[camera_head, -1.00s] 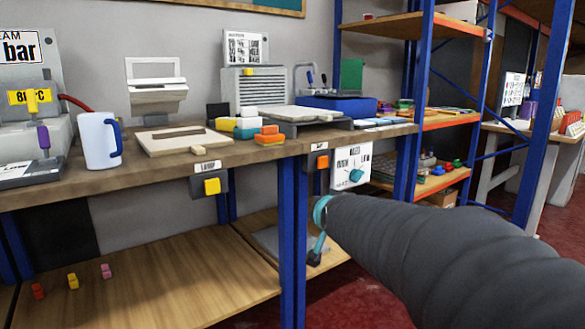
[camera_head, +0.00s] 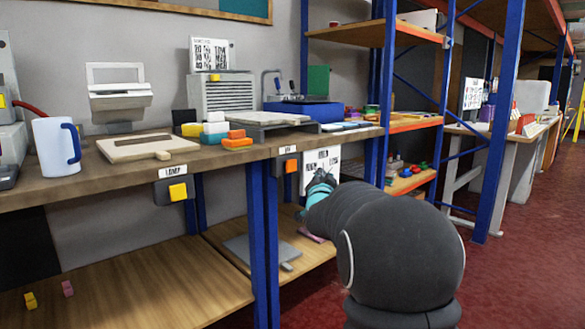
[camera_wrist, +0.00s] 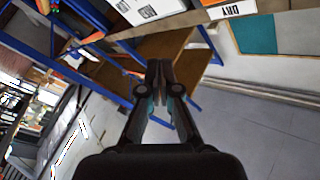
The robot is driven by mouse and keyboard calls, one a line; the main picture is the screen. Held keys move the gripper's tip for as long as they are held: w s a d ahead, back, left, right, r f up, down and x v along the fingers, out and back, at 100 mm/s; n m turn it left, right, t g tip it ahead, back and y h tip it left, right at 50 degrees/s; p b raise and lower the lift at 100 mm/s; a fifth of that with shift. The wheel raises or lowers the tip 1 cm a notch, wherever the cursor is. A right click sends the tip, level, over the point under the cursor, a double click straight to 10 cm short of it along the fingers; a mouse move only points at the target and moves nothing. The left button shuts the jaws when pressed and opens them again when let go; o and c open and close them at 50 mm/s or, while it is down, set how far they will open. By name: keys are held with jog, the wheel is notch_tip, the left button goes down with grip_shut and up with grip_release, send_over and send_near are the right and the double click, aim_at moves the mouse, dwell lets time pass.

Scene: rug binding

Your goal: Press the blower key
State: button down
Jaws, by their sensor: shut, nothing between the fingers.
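I cannot tell for sure which key is the blower key. An orange key (camera_head: 291,166) sits under the same edge further right, below a small label I cannot read. A yellow block or key (camera_head: 215,77) tops the grey louvred unit (camera_head: 224,97). My gripper (camera_head: 320,178) is in front of the white dial panel (camera_head: 326,158), right of the orange key, partly hidden by my arm. In the wrist view my gripper (camera_wrist: 159,72) is shut and empty.
The bench (camera_head: 110,180) holds a white mug (camera_head: 55,148), a wooden board (camera_head: 145,147) and coloured blocks (camera_head: 238,140). A blue post (camera_head: 265,235) stands left of my arm. Shelving (camera_head: 378,130) rises behind the panel. Red floor (camera_head: 510,270) is open at right.

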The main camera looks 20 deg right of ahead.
aim_at(296, 164)
jog(key=w+a+p, duration=0.3)
jog(key=w+p, duration=0.2)
jog(key=w, duration=0.3)
jog(key=shift+w, duration=0.15)
jog(key=shift+w+a, duration=0.1)
dwell(1.4)
jog(key=shift+w, duration=0.3)
jog(key=shift+w+a, duration=0.25)
jog(key=shift+w, duration=0.2)
dwell(0.9)
dwell(0.3)
jog(key=shift+s+d+b, duration=0.3)
jog(key=shift+s+b, duration=0.6)
jog(key=shift+b, duration=0.15)
